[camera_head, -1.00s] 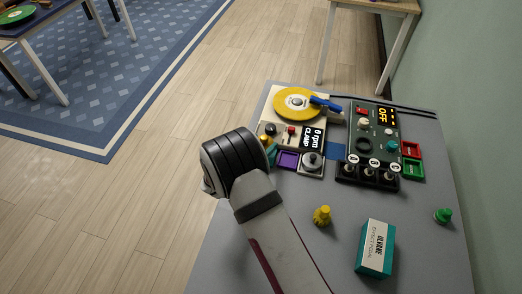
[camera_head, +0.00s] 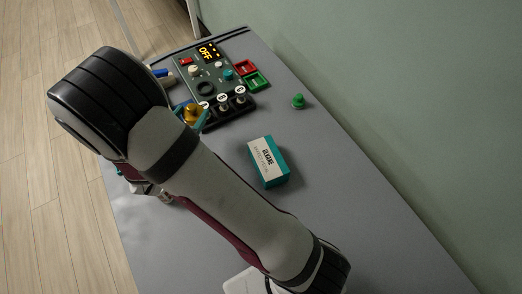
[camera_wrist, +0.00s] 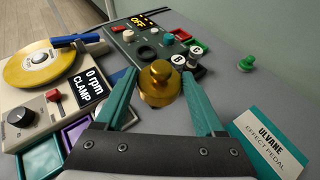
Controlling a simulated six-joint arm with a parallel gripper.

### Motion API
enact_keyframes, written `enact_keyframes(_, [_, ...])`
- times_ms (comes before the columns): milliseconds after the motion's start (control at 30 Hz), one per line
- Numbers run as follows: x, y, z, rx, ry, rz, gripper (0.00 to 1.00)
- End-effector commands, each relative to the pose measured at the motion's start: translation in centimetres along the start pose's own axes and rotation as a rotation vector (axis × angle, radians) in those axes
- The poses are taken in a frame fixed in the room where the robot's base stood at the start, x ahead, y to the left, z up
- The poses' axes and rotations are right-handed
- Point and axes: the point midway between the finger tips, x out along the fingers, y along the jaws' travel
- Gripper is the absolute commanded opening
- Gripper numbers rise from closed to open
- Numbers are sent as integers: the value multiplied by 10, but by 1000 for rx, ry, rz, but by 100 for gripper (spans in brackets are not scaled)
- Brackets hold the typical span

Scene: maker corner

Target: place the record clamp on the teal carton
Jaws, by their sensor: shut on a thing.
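The record clamp (camera_wrist: 159,85), a brass-gold stepped knob, is held upright between the teal fingers of my gripper (camera_wrist: 158,78). It also shows in the head view (camera_head: 191,113), partly hidden by my arm, in front of the control box. The teal carton (camera_head: 268,163) lies on the grey table, with a white label on its top. In the wrist view the carton (camera_wrist: 270,138) is at the lower right, apart from the clamp and cut off by the frame edge.
A control box (camera_head: 208,72) with knobs and an "OFF" display stands at the back. Red and green trays (camera_head: 257,80) and a green peg (camera_head: 298,101) are right of it. The turntable (camera_wrist: 42,68) is at left in the wrist view. The table around the carton is clear.

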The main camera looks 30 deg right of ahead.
Motion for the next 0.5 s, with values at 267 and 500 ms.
enact_keyframes(267, [-28,-144,7,204,-14,-516,0])
enact_keyframes(500, [-47,-189,-8,258,-20,-704,0])
